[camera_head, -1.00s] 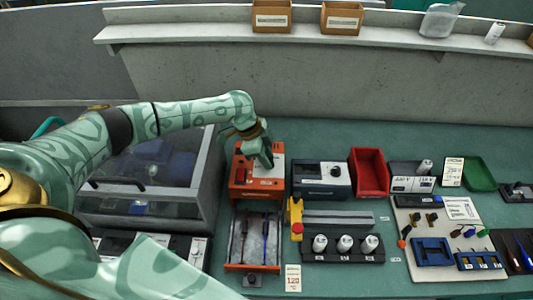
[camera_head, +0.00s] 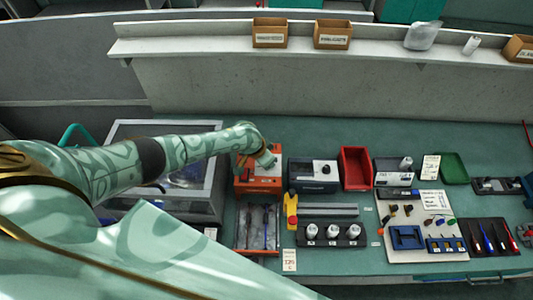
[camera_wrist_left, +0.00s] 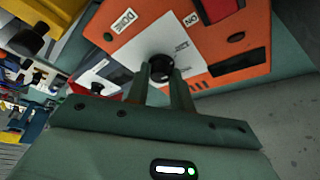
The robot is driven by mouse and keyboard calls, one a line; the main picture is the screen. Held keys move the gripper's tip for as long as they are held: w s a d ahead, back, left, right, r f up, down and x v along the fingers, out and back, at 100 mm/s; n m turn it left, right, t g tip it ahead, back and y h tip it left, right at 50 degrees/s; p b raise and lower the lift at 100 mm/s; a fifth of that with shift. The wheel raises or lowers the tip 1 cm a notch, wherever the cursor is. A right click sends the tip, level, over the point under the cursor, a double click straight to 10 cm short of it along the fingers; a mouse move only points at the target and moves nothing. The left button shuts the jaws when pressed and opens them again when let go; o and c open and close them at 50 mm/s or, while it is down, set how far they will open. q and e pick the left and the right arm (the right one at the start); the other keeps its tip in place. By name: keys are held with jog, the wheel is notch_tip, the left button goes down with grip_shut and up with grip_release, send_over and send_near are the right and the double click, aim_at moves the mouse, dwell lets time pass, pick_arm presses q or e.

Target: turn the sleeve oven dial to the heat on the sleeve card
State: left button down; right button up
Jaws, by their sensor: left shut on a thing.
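The sleeve oven is an orange box (camera_head: 258,187) with a white panel, left of the bench's middle. In the left wrist view its orange face (camera_wrist_left: 122,45) fills the upper part. Its round black dial (camera_wrist_left: 160,64) sits on the white panel between the fingers of my left gripper (camera_wrist_left: 161,77), which is shut on it. In the head view my left gripper (camera_head: 267,160) hides the dial. The dial's pointer and heat marks cannot be read. A small white card (camera_head: 289,260) with red print, seemingly 120, stands at the front. My right gripper is not in view.
A dark grey unit (camera_head: 313,177) and a red bin (camera_head: 356,168) are further right. A clear-lidded box (camera_head: 205,203) is left.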

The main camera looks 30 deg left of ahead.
pick_arm(q)
jog(key=shift+r+n+p, duration=0.1)
jog(key=shift+n+p, duration=0.45)
jog(key=shift+n, duration=0.05)
jog(key=c, duration=1.2)
grip_release()
jog(key=p+v, duration=0.4)
jog(key=v, duration=0.2)
jog(key=shift+d+r, duration=0.1)
notch_tip(320, 180, up, 8)
jog(key=p, duration=0.2)
send_over(262, 169)
jog(key=s+a, duration=0.1)
jog(key=s, duration=0.3)
jog(key=shift+r, duration=0.6)
